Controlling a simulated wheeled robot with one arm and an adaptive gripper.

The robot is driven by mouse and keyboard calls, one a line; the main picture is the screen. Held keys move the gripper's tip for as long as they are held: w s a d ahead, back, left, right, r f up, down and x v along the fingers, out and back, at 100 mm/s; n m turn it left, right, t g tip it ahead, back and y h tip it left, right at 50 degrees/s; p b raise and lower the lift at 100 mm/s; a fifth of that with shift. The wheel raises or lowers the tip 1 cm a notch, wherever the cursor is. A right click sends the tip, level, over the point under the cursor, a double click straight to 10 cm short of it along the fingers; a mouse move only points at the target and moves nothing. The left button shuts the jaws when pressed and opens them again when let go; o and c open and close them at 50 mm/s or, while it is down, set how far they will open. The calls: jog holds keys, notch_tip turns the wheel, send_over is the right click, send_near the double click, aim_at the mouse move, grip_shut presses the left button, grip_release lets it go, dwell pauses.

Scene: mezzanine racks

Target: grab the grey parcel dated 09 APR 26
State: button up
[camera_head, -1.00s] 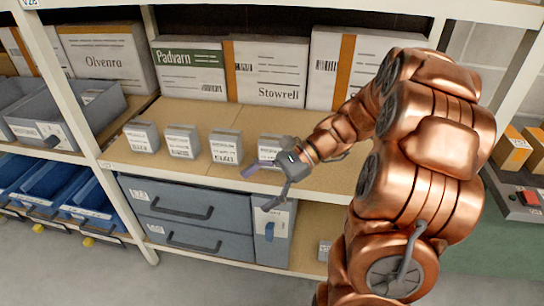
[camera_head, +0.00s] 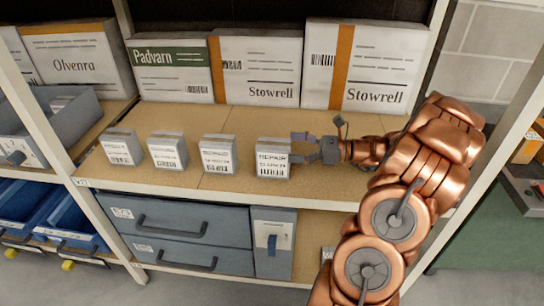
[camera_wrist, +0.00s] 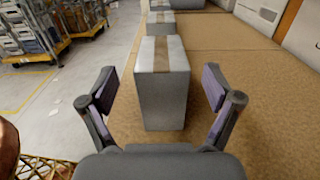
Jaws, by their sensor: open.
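Several small grey parcels stand in a row on the tan shelf, their white labels facing front. They are the leftmost parcel (camera_head: 121,147), the second (camera_head: 168,151), the third (camera_head: 218,155) and the rightmost parcel (camera_head: 273,159). The date lines are too small to read surely. My gripper (camera_head: 303,147) is open and empty, just right of the rightmost parcel, pointing left along the row. In the wrist view this parcel (camera_wrist: 162,90) stands upright ahead, between the lines of the spread fingers. A brown tape strip crosses its top. Contact is not visible.
Larger cartons, including Padvarn (camera_head: 172,70) and Stowrell (camera_head: 258,70), stand behind the row. The shelf's front edge runs close before the parcels. Blue-grey drawers (camera_head: 190,230) are below. A white rack post (camera_head: 470,170) stands at right. Bare shelf lies between row and cartons.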

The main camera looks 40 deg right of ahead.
aim_at(274, 143)
jog(key=x, duration=0.5)
jog(key=shift+w+a+r, duration=0.15)
jog(key=shift+w+a, duration=0.1)
jog(key=shift+w, duration=0.05)
grip_shut()
dwell(0.5)
